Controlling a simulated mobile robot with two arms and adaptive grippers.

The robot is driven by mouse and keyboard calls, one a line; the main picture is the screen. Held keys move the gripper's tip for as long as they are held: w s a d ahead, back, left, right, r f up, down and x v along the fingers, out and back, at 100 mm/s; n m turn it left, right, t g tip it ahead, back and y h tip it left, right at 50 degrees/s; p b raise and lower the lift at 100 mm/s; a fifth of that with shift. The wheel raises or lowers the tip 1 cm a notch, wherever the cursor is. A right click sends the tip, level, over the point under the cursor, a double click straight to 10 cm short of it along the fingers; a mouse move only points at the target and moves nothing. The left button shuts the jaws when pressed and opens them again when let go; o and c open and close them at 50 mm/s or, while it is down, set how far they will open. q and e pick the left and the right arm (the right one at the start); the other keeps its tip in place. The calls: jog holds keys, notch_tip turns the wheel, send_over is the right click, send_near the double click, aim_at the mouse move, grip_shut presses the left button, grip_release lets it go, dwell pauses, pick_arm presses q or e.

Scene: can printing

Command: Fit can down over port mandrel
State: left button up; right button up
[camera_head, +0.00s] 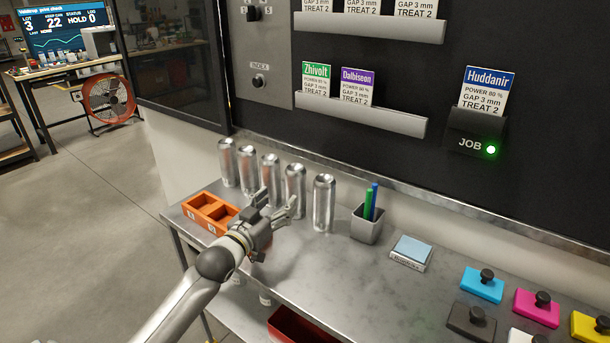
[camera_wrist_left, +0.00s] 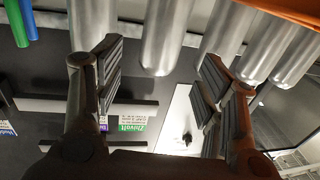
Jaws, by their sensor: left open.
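Several plain silver cans stand upright in a row along the back of the metal table; the one nearest the pen cup is a can (camera_head: 324,202). To its left stands another can (camera_head: 295,180), behind my left gripper. My left gripper (camera_head: 279,203) is open and empty, in front of the row, fingers pointing toward the cans. In the left wrist view, which is upside down, one can (camera_wrist_left: 166,35) shows beyond the gap between my open fingers (camera_wrist_left: 158,85), with other cans on both sides. Contact cannot be told. The mandrel is not seen. My right gripper is not in view.
An orange tray (camera_head: 198,203) sits left of my gripper. A grey pen cup (camera_head: 367,226) and a blue-topped block (camera_head: 411,252) stand right of the cans. Coloured pads with black knobs (camera_head: 482,284) lie at the right. A dark wall panel (camera_head: 260,120) rises behind.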

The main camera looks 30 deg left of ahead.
aim_at(290, 186)
pick_arm(q)
jog(key=shift+w+a, duration=0.1)
jog(key=shift+w, duration=1.05)
jog(key=w, duration=0.3)
jog(key=shift+a+r+p, duration=0.1)
jog(key=shift+r+p, duration=0.05)
jog(key=shift+p, duration=0.2)
jog(key=shift+w, duration=0.25)
jog(key=shift+w+a, duration=0.1)
jog(key=shift+w, duration=0.15)
jog(key=w, duration=0.2)
jog(key=w+p, duration=0.1)
jog(key=shift+w+a, duration=0.25)
jog(key=shift+w, duration=0.6)
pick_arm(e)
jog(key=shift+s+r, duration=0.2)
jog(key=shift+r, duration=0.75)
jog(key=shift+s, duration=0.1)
pick_arm(q)
jog(key=c, duration=0.5)
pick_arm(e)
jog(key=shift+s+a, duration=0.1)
